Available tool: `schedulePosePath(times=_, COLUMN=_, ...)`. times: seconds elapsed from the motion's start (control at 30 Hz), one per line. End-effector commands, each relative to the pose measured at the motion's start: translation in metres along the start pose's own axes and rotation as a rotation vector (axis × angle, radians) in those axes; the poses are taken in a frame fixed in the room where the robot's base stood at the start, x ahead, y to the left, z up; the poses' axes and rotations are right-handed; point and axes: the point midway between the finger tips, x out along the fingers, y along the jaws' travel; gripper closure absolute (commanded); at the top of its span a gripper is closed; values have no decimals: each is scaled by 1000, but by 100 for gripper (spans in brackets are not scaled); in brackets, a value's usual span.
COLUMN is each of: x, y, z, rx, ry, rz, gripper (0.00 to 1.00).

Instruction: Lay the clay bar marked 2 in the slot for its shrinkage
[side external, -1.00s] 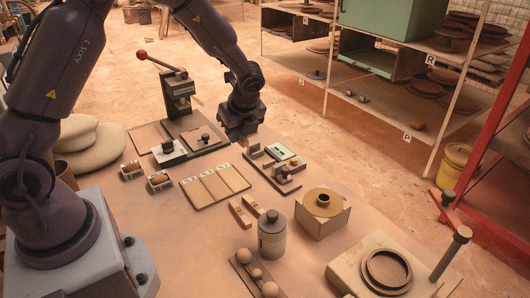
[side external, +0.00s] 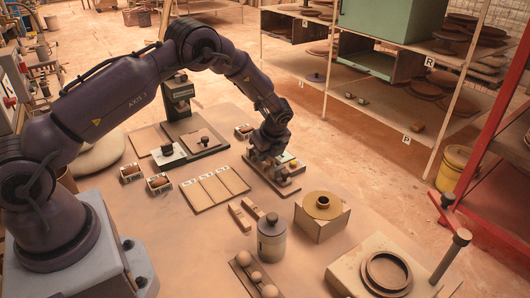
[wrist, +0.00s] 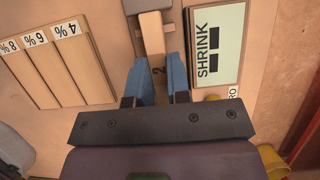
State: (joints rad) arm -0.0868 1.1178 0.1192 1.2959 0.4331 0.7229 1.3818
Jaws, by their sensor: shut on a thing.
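The clay bar (wrist: 158,62) marked 2 lies in the wrist view between the blue fingers of my gripper (wrist: 159,82). My gripper is shut on it, at the gauge. The gauge's pale panel (wrist: 217,45) reads SHRINK with two dark marks and lies just right of the bar. In the side view my gripper (side external: 268,156) is low over the gauge (side external: 286,184) and hides much of it and the bar. The slot tray (side external: 208,188) lies to the left; its slots show labels 4%, 6% and 8% in the wrist view (wrist: 57,70). The slots look empty.
A lever press (side external: 180,105) stands behind. Small labelled boxes (side external: 159,183) sit left of the tray. Bare table lies in front of the tray.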

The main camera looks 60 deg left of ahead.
Motion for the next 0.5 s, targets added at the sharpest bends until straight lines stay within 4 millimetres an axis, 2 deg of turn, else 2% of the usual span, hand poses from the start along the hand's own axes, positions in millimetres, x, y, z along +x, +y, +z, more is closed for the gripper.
schedulePosePath(times=0.17, x=0, y=0, z=0, rx=-1, ry=-1, rz=-1, gripper=100)
schedulePosePath(times=0.2, x=0, y=0, z=0, rx=-1, ry=-1, rz=-1, gripper=78)
schedulePosePath(times=0.3, x=0, y=0, z=0, rx=-1, ry=-1, rz=-1, gripper=57)
schedulePosePath(times=0.5, x=0, y=0, z=0, rx=0, ry=-1, rz=0, gripper=57)
